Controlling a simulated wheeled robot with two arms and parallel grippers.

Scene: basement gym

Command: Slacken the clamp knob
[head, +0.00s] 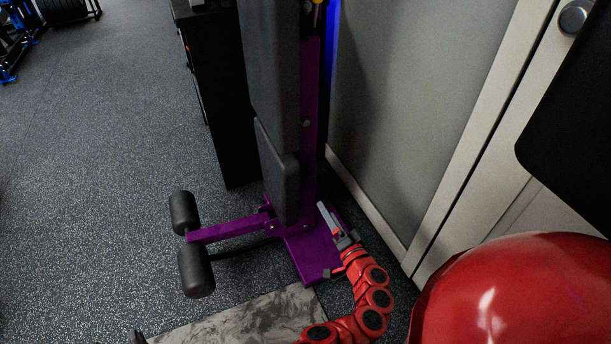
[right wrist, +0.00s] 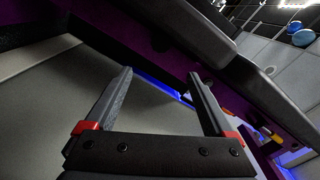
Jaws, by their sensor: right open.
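A small dark round knob (head: 306,122) sits on the purple upright post (head: 310,80) of the exercise machine. I cannot tell for sure that it is the clamp knob. My right gripper (head: 325,211) is low beside the foot of the post, pointing up, well below that knob. In the right wrist view its two fingers (right wrist: 160,76) are spread wide with nothing between them. A small grey round end (right wrist: 207,82) shows near the right fingertip; whether they touch is unclear.
Black pads (head: 275,175) hang on the post, and foam rollers (head: 196,270) stick out left. A black cabinet (head: 215,100) stands behind. A grey wall panel (head: 410,90) and a shiny red ball-like shape (head: 520,295) are at right.

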